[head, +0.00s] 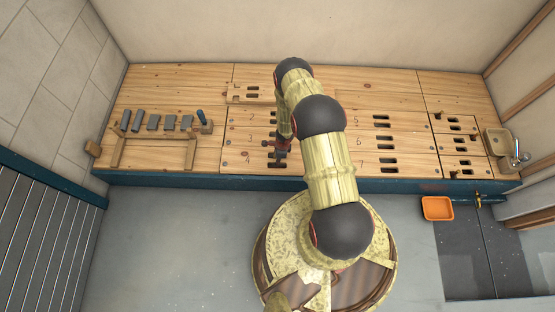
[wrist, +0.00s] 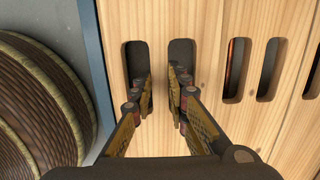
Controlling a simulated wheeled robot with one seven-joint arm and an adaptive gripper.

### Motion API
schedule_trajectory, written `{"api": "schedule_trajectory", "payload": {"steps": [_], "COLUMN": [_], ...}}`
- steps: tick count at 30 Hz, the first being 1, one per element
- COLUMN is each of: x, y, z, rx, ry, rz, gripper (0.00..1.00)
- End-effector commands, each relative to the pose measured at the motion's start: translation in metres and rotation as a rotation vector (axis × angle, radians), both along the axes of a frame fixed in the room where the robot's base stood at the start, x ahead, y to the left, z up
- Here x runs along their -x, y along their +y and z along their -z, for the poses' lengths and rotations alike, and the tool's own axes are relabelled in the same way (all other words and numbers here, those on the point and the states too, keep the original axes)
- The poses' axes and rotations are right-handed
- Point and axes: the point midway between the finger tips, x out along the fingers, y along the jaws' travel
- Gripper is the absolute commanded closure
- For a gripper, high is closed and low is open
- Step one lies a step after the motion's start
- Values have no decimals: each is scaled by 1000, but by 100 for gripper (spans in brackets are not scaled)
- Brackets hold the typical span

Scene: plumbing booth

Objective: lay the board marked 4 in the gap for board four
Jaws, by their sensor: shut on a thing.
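The board marked 4 (head: 246,168) is pale wood with two hand slots. It lies at the bench's front edge in the head view, below the board marked 3 (head: 240,140). My gripper (head: 281,154) is over its slots, partly hidden by my arm. In the wrist view, my gripper (wrist: 160,82) has one finger in each slot, shut on the strip between the slots of the board (wrist: 154,145). No number shows there. The board lies along its neighbour with a thin seam. I cannot tell whether it is fully down.
Boards marked 5, 6 and 7 (head: 410,169) lie to the right. A wooden frame (head: 155,155) and several grey pieces (head: 153,122) are at the left. A basin (head: 497,141) is at the far right. An orange tray (head: 437,208) is in front of the bench.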

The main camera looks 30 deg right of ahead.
Motion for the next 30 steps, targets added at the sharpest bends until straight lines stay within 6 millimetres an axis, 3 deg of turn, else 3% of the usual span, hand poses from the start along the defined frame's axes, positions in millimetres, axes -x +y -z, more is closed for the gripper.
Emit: {"api": "schedule_trajectory", "payload": {"steps": [30], "x": [-1], "y": [0], "z": [18], "rx": [0], "ry": [-1], "rz": [0], "gripper": [100]}}
